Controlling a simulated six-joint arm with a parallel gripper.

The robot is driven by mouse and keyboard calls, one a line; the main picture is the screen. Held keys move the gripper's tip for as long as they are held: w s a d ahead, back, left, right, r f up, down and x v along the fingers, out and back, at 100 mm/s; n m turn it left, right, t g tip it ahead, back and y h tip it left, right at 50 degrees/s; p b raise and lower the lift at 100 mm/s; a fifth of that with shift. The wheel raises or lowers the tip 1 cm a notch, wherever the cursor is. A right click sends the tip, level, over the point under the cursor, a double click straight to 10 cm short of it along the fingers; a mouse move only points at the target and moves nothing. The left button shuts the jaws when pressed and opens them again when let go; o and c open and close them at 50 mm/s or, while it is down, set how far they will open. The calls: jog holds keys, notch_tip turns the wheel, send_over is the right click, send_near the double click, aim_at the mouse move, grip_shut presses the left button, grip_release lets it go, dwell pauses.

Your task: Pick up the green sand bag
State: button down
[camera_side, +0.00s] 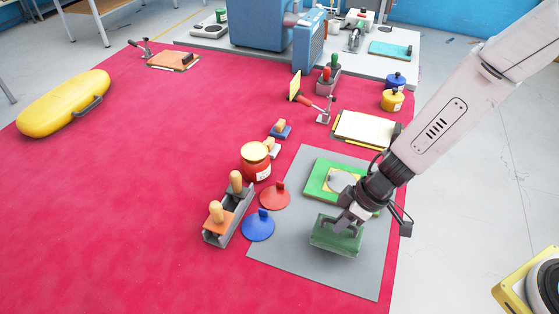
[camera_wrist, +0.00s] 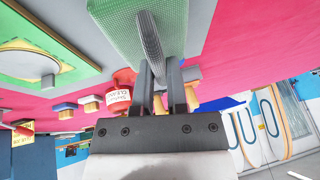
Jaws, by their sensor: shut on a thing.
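The green sand bag (camera_side: 335,238) is at the grey mat's right-hand part in the side view. My gripper (camera_side: 350,217) is above it, pointing down. In the wrist view the green sand bag (camera_wrist: 118,30) has a textured top with a dark grey ridge-like handle (camera_wrist: 148,35). The fingers of my gripper (camera_wrist: 160,72) are on either side of this handle and shut on it. I cannot tell whether the bag's underside touches the mat.
A green board with a round grey piece (camera_side: 340,181) lies just behind the bag. A red pot (camera_side: 254,163) and a tool holder (camera_side: 228,224) stand further left. The mat's front is clear.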

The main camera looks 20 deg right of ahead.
jog(key=shift+r, duration=3.8)
jog(key=shift+w, duration=0.1)
jog(key=w+d+m+t+h, duration=0.1)
jog(key=w+d+m, duration=0.2)
jog(key=d, duration=0.6)
jog(key=w+d+m+t+h, duration=0.1)
jog(key=w+d+m, duration=0.2)
jog(key=d, duration=0.7)
jog(key=shift+w+d+r+m+t, duration=0.2)
jog(key=shift+d+r+m+t, duration=0.15)
jog(key=shift+m, duration=0.75)
jog(key=shift+a, duration=0.15)
